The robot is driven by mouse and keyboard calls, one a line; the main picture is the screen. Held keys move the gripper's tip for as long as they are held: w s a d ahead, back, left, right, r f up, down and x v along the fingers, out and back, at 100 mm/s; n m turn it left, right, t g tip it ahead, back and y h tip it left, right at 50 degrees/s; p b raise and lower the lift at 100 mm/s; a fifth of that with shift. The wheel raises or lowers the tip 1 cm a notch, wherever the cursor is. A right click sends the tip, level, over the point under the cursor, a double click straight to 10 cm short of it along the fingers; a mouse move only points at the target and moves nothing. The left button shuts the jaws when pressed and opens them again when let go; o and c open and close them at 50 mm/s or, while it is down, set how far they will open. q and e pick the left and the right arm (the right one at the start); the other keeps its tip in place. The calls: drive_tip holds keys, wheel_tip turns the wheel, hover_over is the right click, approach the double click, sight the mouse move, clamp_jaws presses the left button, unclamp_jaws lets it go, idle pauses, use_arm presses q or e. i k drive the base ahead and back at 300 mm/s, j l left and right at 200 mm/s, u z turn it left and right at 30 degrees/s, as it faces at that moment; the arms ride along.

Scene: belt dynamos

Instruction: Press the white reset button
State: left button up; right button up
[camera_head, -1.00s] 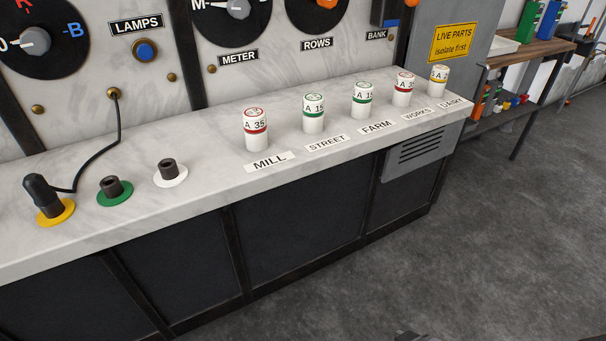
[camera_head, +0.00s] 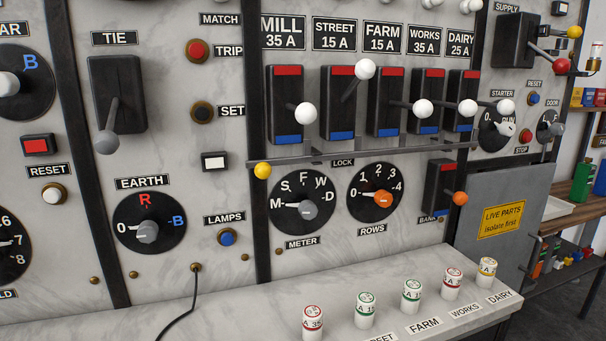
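The white reset button (camera_head: 53,194) sits in a brass ring on the marble panel at the left of the head view, under a RESET label (camera_head: 48,170) and a red indicator window (camera_head: 38,145). Nothing covers it. A second button under another RESET label, blue (camera_head: 533,99), is at the upper right by the STARTER dial. Neither of my grippers shows in the head view.
The EARTH dial (camera_head: 149,223) is right of the white button, and the TIE lever (camera_head: 107,141) projects above it. White-knobbed switches (camera_head: 306,113) stick out at centre. Several fuses (camera_head: 365,310) stand on the marble ledge (camera_head: 270,312) below. A black cord (camera_head: 180,322) hangs from the panel.

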sight(52, 195)
drive_tip(key=j+u, duration=0.15)
drive_tip(key=u, duration=1.45)
drive_tip(key=i+l, duration=0.05)
